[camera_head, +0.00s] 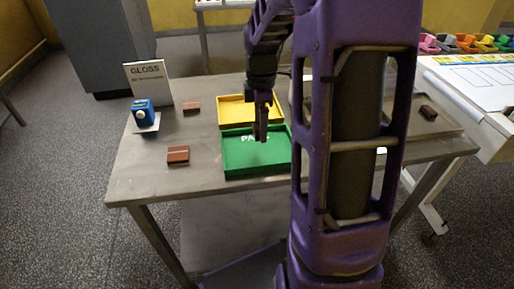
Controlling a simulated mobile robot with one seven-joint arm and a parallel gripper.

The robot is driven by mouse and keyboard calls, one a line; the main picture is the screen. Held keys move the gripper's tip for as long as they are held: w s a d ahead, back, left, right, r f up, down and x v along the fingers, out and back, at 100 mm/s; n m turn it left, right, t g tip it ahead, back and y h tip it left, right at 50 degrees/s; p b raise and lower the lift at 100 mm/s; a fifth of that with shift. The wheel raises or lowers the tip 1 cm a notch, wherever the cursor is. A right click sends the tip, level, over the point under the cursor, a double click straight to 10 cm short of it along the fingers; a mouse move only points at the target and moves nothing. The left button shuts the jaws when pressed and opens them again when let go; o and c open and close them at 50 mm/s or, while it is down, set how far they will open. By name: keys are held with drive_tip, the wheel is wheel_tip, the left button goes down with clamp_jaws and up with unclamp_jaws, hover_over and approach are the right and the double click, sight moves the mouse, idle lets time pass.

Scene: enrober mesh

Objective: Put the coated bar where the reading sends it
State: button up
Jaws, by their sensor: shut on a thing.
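My gripper (262,135) points down above the green tray (240,170). It is shut on a narrow dark thing, which looks to be the coated bar, though dark fingers and small size make its outline hard to tell. The green tray bears white letters starting "PA", the rest partly hidden by my gripper. A yellow tray (230,104) stands directly behind it, partly covered by my arm. A blue device (142,112) with a round white part sits on a pale plate at left. Its reading is not legible. A white card (149,83) behind it says "GLOSS", with smaller unreadable text.
Two brown bars lie on the grey table (140,180), one at the back (192,108) and one nearer (178,155). Another dark bar (428,112) lies on the right. A white table (470,100) with colourful bins stands beyond. My arm hides the middle right.

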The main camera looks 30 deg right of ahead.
sight(261, 152)
drive_tip(key=shift+f+b, duration=0.35)
drive_tip(key=shift+f, duration=3.05)
drive_tip(key=shift+f, duration=0.1)
drive_tip(key=shift+f, duration=0.15)
drive_tip(key=o, duration=0.9)
wheel_tip(261, 152, up, 12)
drive_tip(key=shift+r+p, duration=0.25)
drive_tip(key=shift+p, duration=0.55)
